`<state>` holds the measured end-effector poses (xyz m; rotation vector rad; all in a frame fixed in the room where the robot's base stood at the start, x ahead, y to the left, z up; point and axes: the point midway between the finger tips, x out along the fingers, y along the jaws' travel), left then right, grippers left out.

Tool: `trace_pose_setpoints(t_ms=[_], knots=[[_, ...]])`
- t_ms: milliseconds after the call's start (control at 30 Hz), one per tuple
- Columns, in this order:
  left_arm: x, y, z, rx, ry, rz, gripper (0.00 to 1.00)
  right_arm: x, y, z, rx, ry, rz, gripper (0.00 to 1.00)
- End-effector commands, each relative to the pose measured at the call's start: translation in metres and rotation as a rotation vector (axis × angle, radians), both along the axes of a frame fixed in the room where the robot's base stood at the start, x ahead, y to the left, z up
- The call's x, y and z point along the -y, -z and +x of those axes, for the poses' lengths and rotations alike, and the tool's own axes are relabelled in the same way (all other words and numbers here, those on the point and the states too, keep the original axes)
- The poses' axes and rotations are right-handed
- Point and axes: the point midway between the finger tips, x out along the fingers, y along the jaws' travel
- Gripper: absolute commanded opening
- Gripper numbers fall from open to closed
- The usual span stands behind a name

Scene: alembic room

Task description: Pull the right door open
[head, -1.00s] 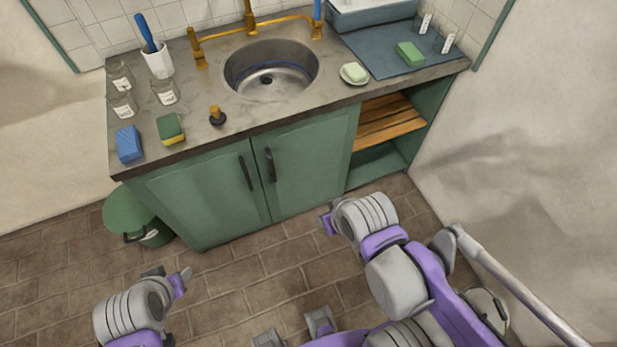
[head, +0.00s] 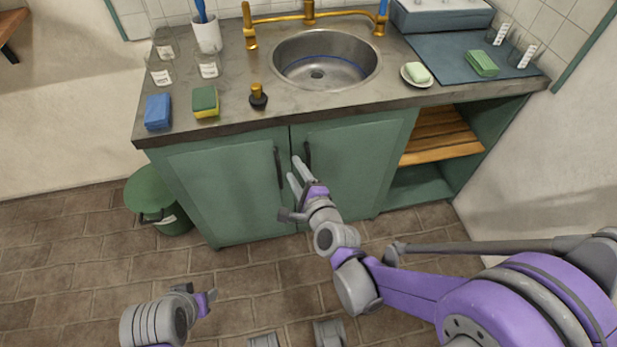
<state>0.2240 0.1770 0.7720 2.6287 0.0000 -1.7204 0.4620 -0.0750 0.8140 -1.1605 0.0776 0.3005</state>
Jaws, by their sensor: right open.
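The right door (head: 350,165) of the green sink cabinet is closed, with a dark vertical handle (head: 307,152) near its left edge. The left door (head: 215,195) is closed too, and its handle (head: 279,167) is beside the gap between the doors. My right gripper (head: 296,172) is open and empty, its fingers pointing up at the lower end of the right door's handle. Whether they touch the handle or are just in front of it I cannot tell. My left gripper (head: 208,297) is low at the left over the floor, away from the doors; its jaw opening is unclear.
A green bin (head: 150,190) stands on the floor left of the cabinet. An open shelf with wooden slats (head: 440,140) is right of the right door. The counter (head: 235,105) holds a sink, sponges and glass jars. The brick floor before the doors is otherwise clear.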

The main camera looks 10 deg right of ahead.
Motion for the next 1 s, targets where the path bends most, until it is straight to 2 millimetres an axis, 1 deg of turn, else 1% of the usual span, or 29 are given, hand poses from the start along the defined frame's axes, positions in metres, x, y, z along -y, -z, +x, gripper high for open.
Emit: trace_pose_setpoints(t_ms=[33,67,100,167,200,300,400,500,567,667,767,1000], knots=[[0.000,0.026,0.001,-0.009,0.000,0.000,0.50,-0.001,0.033,0.011,0.019,0.064,0.153,0.50],[0.000,0.034,0.002,-0.012,0.000,0.000,0.50,0.000,0.044,0.016,0.031,0.104,0.250,0.50],[0.000,0.045,0.003,-0.016,0.000,0.000,0.50,0.004,0.060,0.021,0.050,0.159,0.377,0.50],[0.000,0.061,0.004,-0.021,0.000,0.000,0.50,0.009,0.084,0.027,0.077,0.233,0.557,0.50],[0.000,0.070,0.005,-0.024,0.000,0.000,0.50,0.013,0.100,0.028,0.096,0.279,0.668,0.50],[0.000,0.087,0.007,-0.029,0.000,0.000,0.50,0.024,0.133,0.029,0.136,0.372,0.900,0.50],[0.000,0.097,0.009,-0.032,0.000,0.000,0.50,0.032,0.155,0.026,0.168,0.435,1.053,0.50],[0.000,0.100,0.009,-0.033,0.000,0.000,0.50,0.037,0.166,0.024,0.187,0.467,1.133,0.50],[0.000,0.100,0.009,-0.033,0.000,0.000,0.50,0.039,0.167,0.026,0.192,0.475,1.153,0.50],[0.000,0.098,0.009,-0.032,0.000,0.000,0.50,0.042,0.166,0.034,0.196,0.478,1.159,0.50],[0.000,0.096,0.009,-0.032,0.000,0.000,0.50,0.045,0.165,0.050,0.194,0.477,1.158,0.50],[0.000,0.100,0.009,-0.033,0.000,0.000,0.50,0.054,0.166,0.095,0.195,0.476,1.154,0.50]])
